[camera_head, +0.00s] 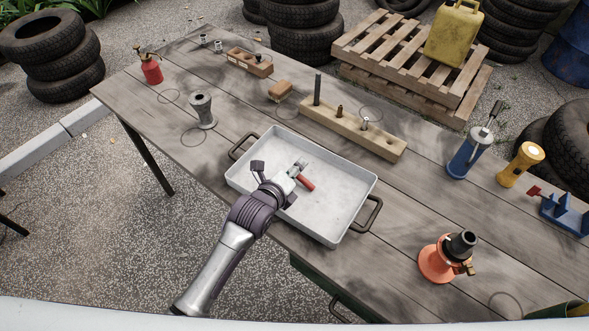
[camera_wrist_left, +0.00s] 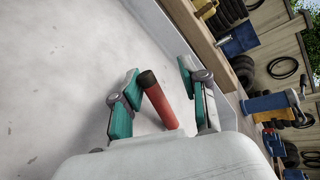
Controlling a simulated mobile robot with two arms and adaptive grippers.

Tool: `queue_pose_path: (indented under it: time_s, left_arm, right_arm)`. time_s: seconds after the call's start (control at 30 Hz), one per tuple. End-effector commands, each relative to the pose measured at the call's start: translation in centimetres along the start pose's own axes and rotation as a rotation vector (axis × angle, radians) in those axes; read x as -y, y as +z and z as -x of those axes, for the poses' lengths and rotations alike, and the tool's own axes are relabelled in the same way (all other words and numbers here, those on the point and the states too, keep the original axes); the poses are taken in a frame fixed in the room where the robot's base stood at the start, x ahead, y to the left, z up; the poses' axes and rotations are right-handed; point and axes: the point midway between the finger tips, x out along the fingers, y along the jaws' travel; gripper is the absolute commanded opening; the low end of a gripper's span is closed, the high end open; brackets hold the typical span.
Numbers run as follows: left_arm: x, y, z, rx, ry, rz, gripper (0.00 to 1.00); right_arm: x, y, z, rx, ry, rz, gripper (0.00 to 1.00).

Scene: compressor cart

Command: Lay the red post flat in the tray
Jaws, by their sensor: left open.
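The shallow white tray (camera_head: 335,205) with dark side handles sits on the wooden table. The red post (camera_head: 307,184) is inside the tray and looks laid over on its side; in the left wrist view the red post (camera_wrist_left: 161,104) shows a black end. My left gripper (camera_head: 297,179) is low over the tray, with its fingers open. In the left wrist view the teal fingers of the left gripper (camera_wrist_left: 158,76) stand on either side of the post, with gaps visible. My right gripper is not in view.
Behind the tray is a wooden block (camera_head: 352,130) with several pegs. A grey spool (camera_head: 203,110) stands left of the tray. An orange stand (camera_head: 438,262), a blue cylinder (camera_head: 468,155) and a yellow flashlight (camera_head: 520,164) stand to the right. Table between tray and orange stand is clear.

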Motion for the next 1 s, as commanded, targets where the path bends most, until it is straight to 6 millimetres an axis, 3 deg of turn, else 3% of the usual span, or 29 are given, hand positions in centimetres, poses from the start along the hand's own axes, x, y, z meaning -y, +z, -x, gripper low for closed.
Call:
queue_pose_path:
  time_s: [0.27,0.7,1.0]
  left_arm:
    - [-0.2,-0.1,1.5,-0.001,0.004,-0.001,0.45]
    - [-0.1,0.0,10.2,-0.001,0.002,-0.002,0.45]
    - [0.0,0.0,12.0,0.000,0.000,0.000,0.45]
  right_arm:
    - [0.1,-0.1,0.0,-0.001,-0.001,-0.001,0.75]
    - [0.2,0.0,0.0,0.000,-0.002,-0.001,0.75]
    - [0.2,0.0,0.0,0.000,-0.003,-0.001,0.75]
